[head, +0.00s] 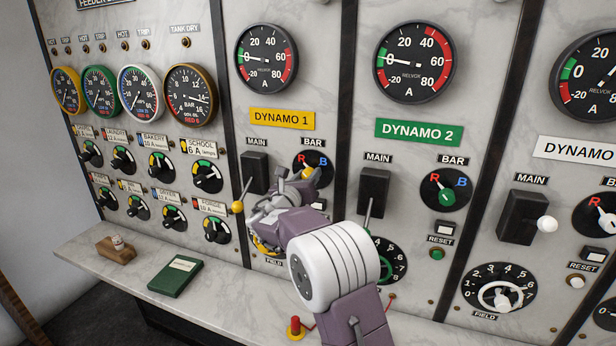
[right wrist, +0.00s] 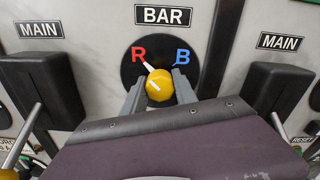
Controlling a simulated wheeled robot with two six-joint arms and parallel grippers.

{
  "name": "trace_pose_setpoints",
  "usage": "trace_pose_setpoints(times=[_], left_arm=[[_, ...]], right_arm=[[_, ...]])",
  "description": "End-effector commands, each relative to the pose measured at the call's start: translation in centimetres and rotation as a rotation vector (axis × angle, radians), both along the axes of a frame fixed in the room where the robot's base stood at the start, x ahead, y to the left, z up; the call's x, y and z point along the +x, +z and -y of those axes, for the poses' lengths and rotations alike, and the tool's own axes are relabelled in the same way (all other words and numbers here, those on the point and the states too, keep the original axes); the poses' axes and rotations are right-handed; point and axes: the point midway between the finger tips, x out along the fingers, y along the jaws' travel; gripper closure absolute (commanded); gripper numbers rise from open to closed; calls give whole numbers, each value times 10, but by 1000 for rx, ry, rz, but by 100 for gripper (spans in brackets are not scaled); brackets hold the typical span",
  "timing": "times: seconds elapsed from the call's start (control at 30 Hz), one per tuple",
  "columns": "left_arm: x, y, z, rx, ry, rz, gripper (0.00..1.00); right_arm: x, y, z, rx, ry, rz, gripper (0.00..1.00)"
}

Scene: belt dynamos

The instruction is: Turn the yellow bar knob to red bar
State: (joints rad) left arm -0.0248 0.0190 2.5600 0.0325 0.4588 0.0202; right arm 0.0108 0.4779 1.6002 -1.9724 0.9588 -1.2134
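The yellow bar knob (right wrist: 159,86) sits on a round black dial (right wrist: 130,72) under the BAR label, with a red R at upper left and a blue B at upper right. Its white pointer (right wrist: 149,66) is directed up and left at the R. My right gripper (right wrist: 160,82) has one finger on each side of the knob, and both appear to touch it. In the head view my right gripper (head: 300,180) reaches this dial (head: 322,164) on the DYNAMO 1 panel and hides much of the knob. My left gripper is not in view.
The DYNAMO 1 main switch (head: 255,172) with its yellow-tipped lever (head: 238,207) is just left of my gripper. The DYNAMO 2 main switch (head: 377,175) is to the right. A marble ledge (head: 225,290) below holds a green book (head: 175,276).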

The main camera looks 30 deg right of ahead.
Motion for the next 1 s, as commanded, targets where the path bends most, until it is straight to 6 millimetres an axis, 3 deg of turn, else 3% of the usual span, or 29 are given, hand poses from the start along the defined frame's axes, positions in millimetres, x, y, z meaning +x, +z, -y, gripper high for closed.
trace_pose_setpoints(times=[0.03, 0.07, 0.4, 0.8, 1.0], left_arm=[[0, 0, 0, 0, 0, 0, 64], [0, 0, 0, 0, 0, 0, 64], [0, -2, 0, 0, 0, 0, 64], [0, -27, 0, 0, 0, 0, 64], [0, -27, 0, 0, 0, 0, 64]], right_arm=[[0, 2, 0, -3, 0, 3, 53], [0, 2, 0, -2, 0, 2, 45], [-2, 0, -3, 1, 1, 2, 45], [-51, -1, -61, 0, 2, 2, 45], [-59, 0, -69, 0, 0, 1, 45]])
